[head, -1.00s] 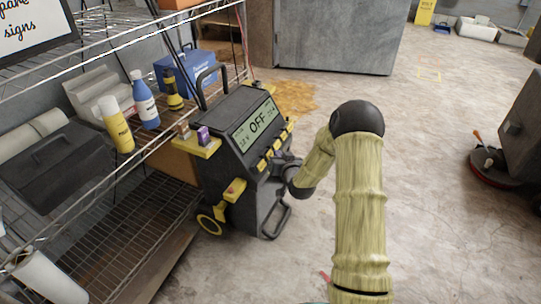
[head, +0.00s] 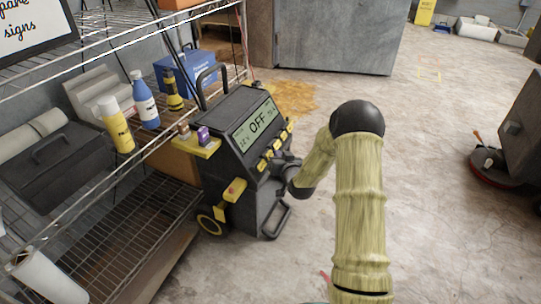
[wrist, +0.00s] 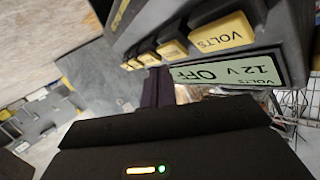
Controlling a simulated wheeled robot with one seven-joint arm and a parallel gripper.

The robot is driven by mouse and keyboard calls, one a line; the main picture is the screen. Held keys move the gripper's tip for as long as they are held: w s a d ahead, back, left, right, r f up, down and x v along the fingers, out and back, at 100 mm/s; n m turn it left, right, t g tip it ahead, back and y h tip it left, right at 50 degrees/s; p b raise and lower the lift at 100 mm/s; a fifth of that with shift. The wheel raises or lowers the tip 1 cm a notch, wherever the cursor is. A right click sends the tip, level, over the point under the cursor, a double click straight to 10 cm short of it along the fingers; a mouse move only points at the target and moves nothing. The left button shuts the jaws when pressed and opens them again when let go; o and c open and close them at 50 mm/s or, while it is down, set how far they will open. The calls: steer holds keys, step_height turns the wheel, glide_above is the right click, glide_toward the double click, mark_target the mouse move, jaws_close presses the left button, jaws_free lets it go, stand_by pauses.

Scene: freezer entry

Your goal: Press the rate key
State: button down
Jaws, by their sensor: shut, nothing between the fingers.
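The black battery charger (head: 232,150) stands beside the shelf, with a lit display (head: 256,124) reading OFF. Below the display is a row of yellow keys (head: 270,153). In the wrist view the display (wrist: 225,72) appears upside down and reads 12 V and OFF. The nearest key (wrist: 222,36) is labelled VOLTS. The labels of the smaller keys (wrist: 172,50) beyond it are too small to read, so I cannot tell which is the rate key. My gripper (wrist: 156,88) is shut and empty, close to the farther keys. Contact cannot be told.
A wire shelf (head: 110,240) with bottles and a black toolbox (head: 57,165) runs along the left. A grey cabinet (head: 335,40) stands behind. A dark object with a red base (head: 497,165) is at the right. The concrete floor between is open.

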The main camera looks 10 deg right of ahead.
steer(key=shift+a+f, duration=0.1)
stand_by(0.3)
steer(key=shift+w+a+f, duration=0.15)
steer(key=shift+w+a, duration=0.05)
steer(key=shift+w, duration=0.05)
steer(key=shift+w+a+f+b, duration=0.2)
steer(key=shift+a+f+b, duration=0.05)
steer(key=shift+a+b, duration=0.1)
stand_by(1.0)
steer(key=shift+s+d+r+p, duration=0.35)
steer(key=shift+s+d+r, duration=0.15)
steer(key=shift+d, duration=0.1)
stand_by(0.4)
steer(key=s+d+r+p, duration=0.2)
steer(key=d, duration=0.1)
steer(key=shift+s+d+r, duration=0.2)
steer(key=shift+s+r, duration=0.1)
stand_by(0.8)
